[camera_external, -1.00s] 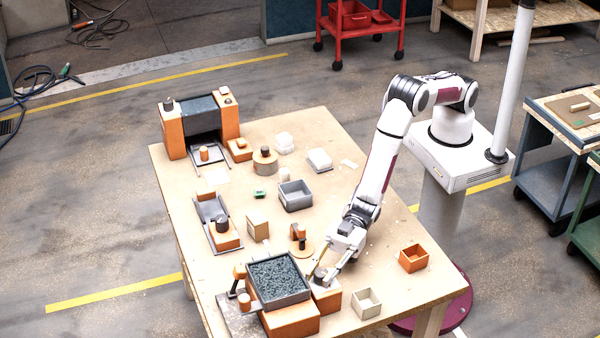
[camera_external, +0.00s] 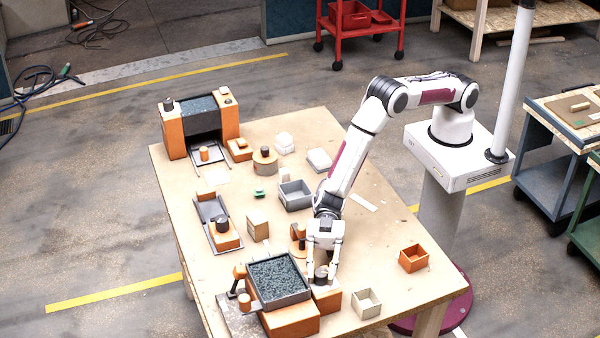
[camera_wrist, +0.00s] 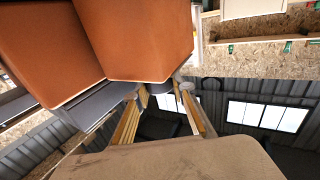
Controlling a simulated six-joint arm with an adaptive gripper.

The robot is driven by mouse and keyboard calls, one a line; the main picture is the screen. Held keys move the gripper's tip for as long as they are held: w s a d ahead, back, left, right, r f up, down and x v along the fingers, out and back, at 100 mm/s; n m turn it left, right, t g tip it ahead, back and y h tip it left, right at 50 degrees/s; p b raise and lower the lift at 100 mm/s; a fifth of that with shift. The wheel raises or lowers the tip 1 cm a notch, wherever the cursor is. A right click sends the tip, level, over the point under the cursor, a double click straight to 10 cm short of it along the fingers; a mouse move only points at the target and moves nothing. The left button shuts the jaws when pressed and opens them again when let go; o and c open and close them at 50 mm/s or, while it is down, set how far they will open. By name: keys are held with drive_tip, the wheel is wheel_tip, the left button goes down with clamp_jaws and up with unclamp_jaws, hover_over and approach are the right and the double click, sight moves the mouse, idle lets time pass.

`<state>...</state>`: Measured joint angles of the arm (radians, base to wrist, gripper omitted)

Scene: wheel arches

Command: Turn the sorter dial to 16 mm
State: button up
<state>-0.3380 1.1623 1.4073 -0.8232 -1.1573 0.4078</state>
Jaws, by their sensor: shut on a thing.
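The sorter (camera_external: 292,318) is an orange box with a dark tray of grey-green gravel on top, at the front of the table. A dark round dial (camera_external: 321,271) stands on the orange block (camera_external: 327,298) at its right side. My gripper (camera_external: 321,279) points down over this block, with its fingers on either side of the dial and shut on it. In the wrist view, the dial (camera_wrist: 161,101) is a dark shape between the fingertips, against orange blocks (camera_wrist: 140,40). The dial's marks and pointer cannot be read.
A white open box (camera_external: 366,303) and an orange open box (camera_external: 413,258) stand right of the gripper. An orange part with a dark knob (camera_external: 299,238) stands just behind it. A grey bin (camera_external: 295,195) is further back.

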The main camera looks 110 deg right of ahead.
sight(321, 271)
drive_tip(key=shift+n+g+y, duration=0.4)
drive_tip(key=shift+n+g, duration=0.2)
drive_tip(key=shift+g, duration=0.2)
drive_tip(key=o, duration=0.8)
drive_tip(key=shift+o, duration=0.2)
drive_tip(key=shift+r, duration=0.15)
drive_tip(key=shift+r, duration=4.85)
drive_tip(key=shift+o, duration=0.2)
